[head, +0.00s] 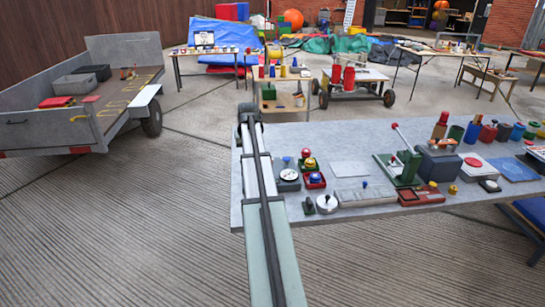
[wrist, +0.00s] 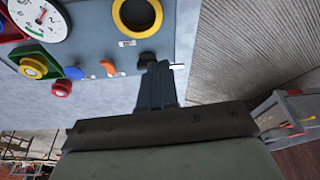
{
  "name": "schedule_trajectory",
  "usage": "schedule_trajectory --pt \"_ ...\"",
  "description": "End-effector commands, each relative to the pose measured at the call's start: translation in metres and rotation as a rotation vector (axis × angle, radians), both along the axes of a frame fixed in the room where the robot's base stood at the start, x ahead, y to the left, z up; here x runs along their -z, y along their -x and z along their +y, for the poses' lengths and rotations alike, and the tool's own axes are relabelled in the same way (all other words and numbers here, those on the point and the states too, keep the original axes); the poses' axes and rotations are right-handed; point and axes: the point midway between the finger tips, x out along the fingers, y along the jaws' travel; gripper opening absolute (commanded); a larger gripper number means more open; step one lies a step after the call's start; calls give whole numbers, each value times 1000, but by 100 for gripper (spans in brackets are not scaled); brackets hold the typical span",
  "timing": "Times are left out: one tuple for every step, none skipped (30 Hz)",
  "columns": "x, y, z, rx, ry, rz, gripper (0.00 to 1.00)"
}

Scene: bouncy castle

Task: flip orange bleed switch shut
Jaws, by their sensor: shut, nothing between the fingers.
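In the wrist view, the orange switch (wrist: 108,67) is a small lever near the lower edge of a grey-blue panel (wrist: 100,40). I cannot tell from its tilt whether it is open or shut. My gripper (wrist: 157,70) is shut and empty, its dark fingers just right of the orange switch and apart from it. The fingertips overlap the panel's lower right part, beside a small black part (wrist: 147,58); I cannot tell whether they touch it. In the head view my arm reaches over the table's left end, and I cannot make out the fingers or the orange switch.
A yellow ring (wrist: 137,16) and a dial gauge (wrist: 38,17) sit above. The grey table (head: 330,207) holds several devices to the right. A trailer (head: 75,105) stands left.

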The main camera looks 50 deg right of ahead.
Motion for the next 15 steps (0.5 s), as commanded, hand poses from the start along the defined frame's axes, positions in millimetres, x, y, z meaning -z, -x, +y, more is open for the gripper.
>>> schedule_trajectory --pt "-15 6 -22 23 7 -7 0" --pt "-22 11 -31 34 10 -11 0" --pt "-30 17 -43 47 14 -15 0" --pt "-36 21 -51 56 17 -17 0" --pt "-42 25 -58 65 19 -19 0" --pt "-49 30 -67 75 22 -23 0" --pt "-53 33 -72 81 24 -24 0" --pt "-57 36 -77 87 25 -26 0" --pt "-61 40 -83 94 28 -27 0" --pt "-64 43 -86 98 29 -29 0" --pt "-67 44 -89 102 30 -29 0" --pt "-69 46 -92 106 32 -31 0" --pt "-71 48 -94 108 32 -31 0" --pt "-72 49 -95 109 33 -32 0" --pt "-73 50 -96 111 34 -33 0"
